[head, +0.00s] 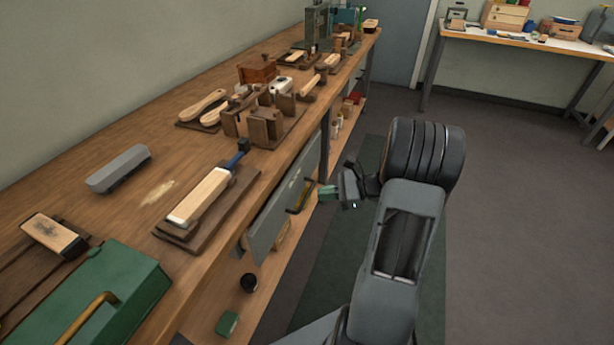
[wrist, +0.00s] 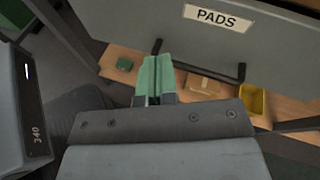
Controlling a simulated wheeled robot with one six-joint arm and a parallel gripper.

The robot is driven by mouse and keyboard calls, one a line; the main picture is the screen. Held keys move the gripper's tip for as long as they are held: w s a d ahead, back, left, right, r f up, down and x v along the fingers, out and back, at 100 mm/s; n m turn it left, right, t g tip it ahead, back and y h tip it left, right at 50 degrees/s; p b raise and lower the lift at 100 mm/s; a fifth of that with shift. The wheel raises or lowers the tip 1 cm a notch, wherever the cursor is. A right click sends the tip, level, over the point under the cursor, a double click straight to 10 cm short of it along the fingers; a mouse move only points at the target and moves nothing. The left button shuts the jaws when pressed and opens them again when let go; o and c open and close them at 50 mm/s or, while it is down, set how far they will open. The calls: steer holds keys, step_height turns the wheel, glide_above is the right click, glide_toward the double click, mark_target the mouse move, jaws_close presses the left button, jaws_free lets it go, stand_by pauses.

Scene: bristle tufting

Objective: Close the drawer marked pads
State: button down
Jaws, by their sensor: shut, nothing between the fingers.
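The drawer marked PADS has a flat grey front (head: 272,217) under the long bench's edge in the head view. Its PADS label (wrist: 219,17) is readable in the wrist view, on the grey front (wrist: 130,18). A dark bar handle (wrist: 205,68) runs below the label; it also shows in the head view (head: 301,197). How far the drawer stands out is hard to tell. My gripper (head: 322,191) is shut and empty, just outside the front near the handle. In the wrist view, the green fingertips (wrist: 157,60) are by the handle's left end; contact cannot be told.
The long wooden bench (head: 120,212) carries brush blocks, wooden jigs and a green box (head: 120,290). A lower shelf (wrist: 130,50) holds a yellow bin (wrist: 253,100) and a small green block (wrist: 125,63). The floor to the right (head: 530,200) is clear.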

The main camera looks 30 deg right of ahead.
steer(key=d+f+m+t, duration=0.2)
steer(key=d+m+t, duration=0.3)
steer(key=d, duration=0.3)
steer(key=t+b, duration=0.1)
steer(key=b, duration=0.2)
glide_toward(299, 174)
steer(key=shift+m+h, duration=0.4)
steer(key=x, duration=0.7)
steer(key=shift+w+a+r, duration=0.1)
steer(key=shift+w+a, duration=0.05)
steer(key=shift+a, duration=0.1)
